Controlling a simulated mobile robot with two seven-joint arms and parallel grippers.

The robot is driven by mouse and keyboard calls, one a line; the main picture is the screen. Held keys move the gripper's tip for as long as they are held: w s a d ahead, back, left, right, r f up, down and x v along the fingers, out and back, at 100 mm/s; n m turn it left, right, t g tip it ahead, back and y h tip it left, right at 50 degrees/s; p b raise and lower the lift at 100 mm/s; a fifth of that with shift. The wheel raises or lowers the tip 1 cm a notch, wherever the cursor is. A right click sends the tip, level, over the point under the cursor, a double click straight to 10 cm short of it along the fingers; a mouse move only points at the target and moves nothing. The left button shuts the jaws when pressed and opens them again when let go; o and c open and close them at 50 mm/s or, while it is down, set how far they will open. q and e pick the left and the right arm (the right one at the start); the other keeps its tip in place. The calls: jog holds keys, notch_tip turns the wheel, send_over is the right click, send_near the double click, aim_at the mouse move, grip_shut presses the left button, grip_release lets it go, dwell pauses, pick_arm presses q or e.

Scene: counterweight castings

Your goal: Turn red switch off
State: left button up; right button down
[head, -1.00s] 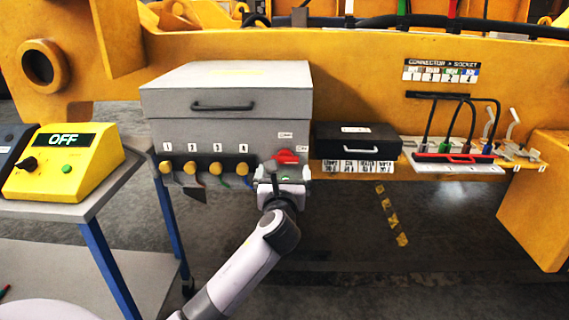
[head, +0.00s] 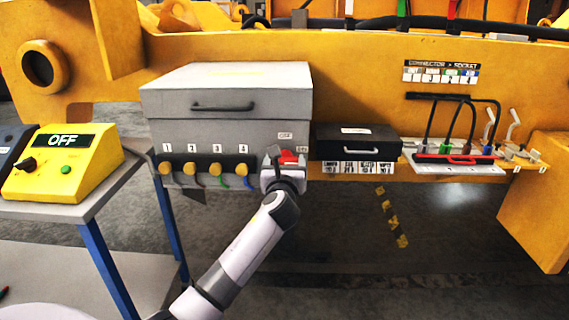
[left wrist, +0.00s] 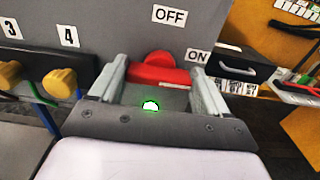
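The red switch (head: 288,157) is on the front of the grey box (head: 230,120), at the right end of its lower strip. In the left wrist view the red switch (left wrist: 158,72) lies crosswise, beyond and between the fingertips. An OFF label (left wrist: 170,16) is above it and an ON label (left wrist: 198,56) is at its upper right. A green light (left wrist: 150,105) glows below it. My left gripper (head: 285,163) is open, one finger on each side of the switch; I cannot tell whether they touch it. My right gripper is not in view.
Several yellow knobs (head: 203,169) sit left of the switch. A black case (head: 356,138) stands to its right. A yellow control box (head: 65,165) reading OFF stands on the table at left. Space below the grey box is open.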

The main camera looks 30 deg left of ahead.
pick_arm(q)
jog(key=c, duration=0.3)
jog(key=shift+c, duration=0.2)
jog(key=n, duration=0.3)
jog(key=shift+n+p, duration=0.3)
jog(key=n, duration=0.3)
jog(key=shift+a+n, duration=0.1)
jog(key=shift+n, duration=0.2)
jog(key=n+b, duration=0.1)
jog(key=n, duration=0.2)
jog(key=shift+f+n, duration=0.1)
jog(key=shift+n, duration=0.3)
jog(key=shift+s+n+b, duration=0.1)
jog(key=shift+n+b, duration=1)
jog(key=shift+n, duration=2.3)
